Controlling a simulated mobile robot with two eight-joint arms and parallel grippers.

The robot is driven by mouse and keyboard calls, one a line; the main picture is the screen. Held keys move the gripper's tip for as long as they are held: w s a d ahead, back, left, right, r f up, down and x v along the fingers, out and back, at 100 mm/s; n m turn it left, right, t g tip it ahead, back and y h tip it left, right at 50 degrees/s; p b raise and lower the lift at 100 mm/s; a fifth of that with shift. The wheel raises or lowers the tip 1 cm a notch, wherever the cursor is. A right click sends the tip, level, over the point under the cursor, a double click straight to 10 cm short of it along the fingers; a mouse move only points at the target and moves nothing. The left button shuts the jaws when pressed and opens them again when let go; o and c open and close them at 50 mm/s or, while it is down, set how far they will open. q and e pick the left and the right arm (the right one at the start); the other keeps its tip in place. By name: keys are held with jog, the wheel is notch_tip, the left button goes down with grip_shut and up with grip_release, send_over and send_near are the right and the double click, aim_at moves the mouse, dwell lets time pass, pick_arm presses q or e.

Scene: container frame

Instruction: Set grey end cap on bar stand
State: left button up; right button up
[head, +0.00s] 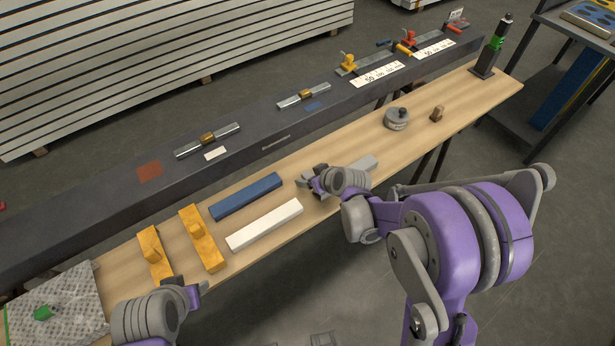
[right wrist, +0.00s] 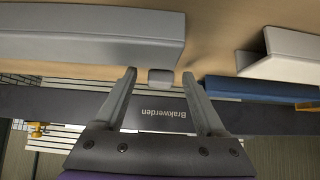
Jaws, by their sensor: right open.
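My right gripper (head: 308,180) is over the wooden bench, left of a grey bar (head: 366,164) it partly covers. In the right wrist view its two fingers (right wrist: 160,82) stand open. A small grey block, which looks like the grey end cap (right wrist: 160,77), sits between the fingertips with gaps on both sides. In the head view I cannot make it out behind the gripper. The grey bar (right wrist: 85,32) fills the upper left of the wrist view. I cannot tell which piece is the bar stand. My left gripper (head: 198,290) shows partly at lower left; its jaws are unclear.
A blue bar (head: 246,196) and a white bar (head: 264,225) lie left of the right gripper, beyond them two orange stands (head: 203,240). A round grey piece (head: 396,120) and brown block (head: 437,114) stand farther right. A dark beam (head: 275,143) runs behind the bench.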

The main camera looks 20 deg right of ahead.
jog(key=shift+w+a+f, duration=0.1)
jog(key=shift+w+f, duration=0.05)
jog(key=shift+f, duration=0.05)
grip_shut()
dwell(0.3)
jog(key=shift+r, duration=0.1)
